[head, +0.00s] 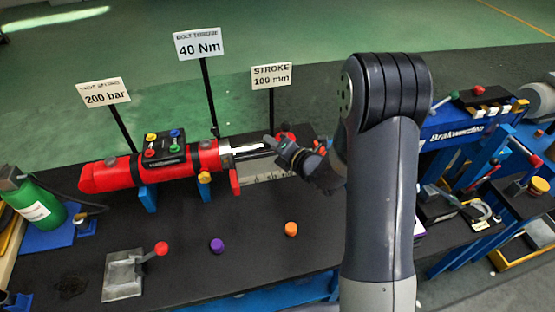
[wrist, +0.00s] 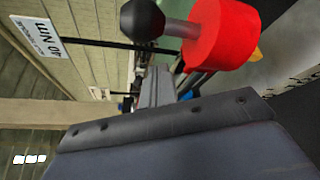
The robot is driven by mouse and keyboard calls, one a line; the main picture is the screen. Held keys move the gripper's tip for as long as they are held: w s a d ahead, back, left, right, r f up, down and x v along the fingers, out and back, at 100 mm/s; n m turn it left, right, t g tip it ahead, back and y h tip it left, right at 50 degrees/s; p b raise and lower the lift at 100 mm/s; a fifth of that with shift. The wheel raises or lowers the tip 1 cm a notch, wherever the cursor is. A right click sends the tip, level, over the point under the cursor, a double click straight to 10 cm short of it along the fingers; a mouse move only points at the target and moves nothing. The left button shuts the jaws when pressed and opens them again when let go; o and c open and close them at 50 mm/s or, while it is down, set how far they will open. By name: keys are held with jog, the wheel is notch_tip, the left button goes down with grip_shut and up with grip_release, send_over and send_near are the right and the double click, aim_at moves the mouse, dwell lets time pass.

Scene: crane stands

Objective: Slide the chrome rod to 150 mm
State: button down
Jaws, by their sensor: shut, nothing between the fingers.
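The chrome rod (head: 244,149) sticks out of the right end of a red cylinder (head: 120,172) in the head view. A pale plate with marks (head: 262,172) lies below the rod. My gripper (head: 270,142) is shut and empty, at the rod's right part; I cannot tell whether it touches. A sign above reads "STROKE 100 mm" (head: 272,76), not 150. The wrist view shows my gripper's fingers (wrist: 158,88) and a red round part (wrist: 222,36) with a grey pin and black ball close by.
Signs read "40 Nm" (head: 200,44) and "200 bar" (head: 104,93). A valve block with coloured knobs (head: 164,147) sits on the cylinder. A purple knob (head: 217,246), an orange knob (head: 291,229) and a red-knobbed lever (head: 160,249) stand in front. A green bottle (head: 32,206) is left.

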jog(key=d+r, duration=0.1)
jog(key=d, duration=0.2)
jog(key=shift+w+r+p, duration=0.35)
jog(key=shift+r+p, duration=0.05)
jog(key=d, duration=0.2)
jog(key=w+d, duration=0.1)
jog(key=d, duration=0.2)
jog(key=shift+d, duration=0.1)
